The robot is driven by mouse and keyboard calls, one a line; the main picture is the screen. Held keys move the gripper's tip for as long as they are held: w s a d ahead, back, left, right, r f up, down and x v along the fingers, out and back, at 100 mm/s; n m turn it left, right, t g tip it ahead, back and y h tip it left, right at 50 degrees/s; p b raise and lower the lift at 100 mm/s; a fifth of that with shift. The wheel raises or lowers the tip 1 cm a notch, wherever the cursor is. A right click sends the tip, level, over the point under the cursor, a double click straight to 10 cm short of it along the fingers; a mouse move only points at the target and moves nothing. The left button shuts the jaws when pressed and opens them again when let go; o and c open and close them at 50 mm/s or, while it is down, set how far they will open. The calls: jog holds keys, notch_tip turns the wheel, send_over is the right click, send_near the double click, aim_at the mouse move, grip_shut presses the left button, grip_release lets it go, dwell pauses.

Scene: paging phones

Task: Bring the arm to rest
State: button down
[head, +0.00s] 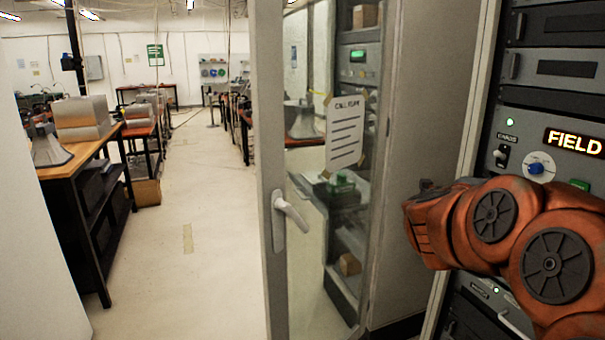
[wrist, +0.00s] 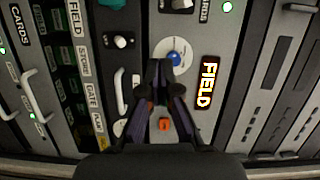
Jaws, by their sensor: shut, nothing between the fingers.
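My orange arm fills the right of the head view, in front of an equipment rack (head: 555,95). My gripper is hidden behind the arm there. In the wrist view my gripper (wrist: 160,68) is shut with nothing between its fingers. Its tips appear just below a blue knob (wrist: 174,58) on a pale round dial; I cannot tell whether they touch it. The knob also shows in the head view (head: 536,168). A lit FIELD sign (wrist: 207,84) is right of the fingers, and an orange button (wrist: 165,124) shows between them.
A glazed cabinet door (head: 268,150) with a handle (head: 291,212) stands open left of my arm. A paper sheet (head: 345,130) is taped to its glass. A wooden bench (head: 85,158) stands at left. The pale floor (head: 205,230) between is clear.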

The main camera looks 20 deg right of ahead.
jog(key=w+a+n+t+y+p, duration=0.1)
jog(key=w+a+n+t+y, duration=0.4)
jog(key=a, duration=0.5)
jog(key=w+a+n+t+y, duration=0.3)
jog(key=w+a+n+y, duration=0.1)
jog(key=w+a+n, duration=0.4)
jog(key=s+a+f+n+g+y, duration=0.15)
jog(key=a+f+n+y, duration=0.25)
jog(key=a, duration=0.5)
jog(key=s+a+f+n+y, duration=0.2)
jog(key=a+f+n+y, duration=0.15)
jog(key=a, duration=0.45)
jog(key=s+a+f+n+g+y+p, duration=0.1)
jog(key=s+a+f+n+g+y, duration=0.3)
jog(key=s+a+f, duration=0.4)
jog(key=s+d+f+n+g+h, duration=0.1)
jog(key=s+f+n+g, duration=0.2)
jog(key=s, duration=1)
jog(key=s+d+f+n+g+h+p, duration=0.1)
jog(key=s+g, duration=0.6)
jog(key=s, duration=0.7)
notch_tip(320, 180, down, 2)
jog(key=n+h, duration=0.1)
jog(key=n, duration=0.2)
jog(key=shift+s+f, duration=0.25)
jog(key=shift+s, duration=0.05)
jog(key=shift+h, duration=0.25)
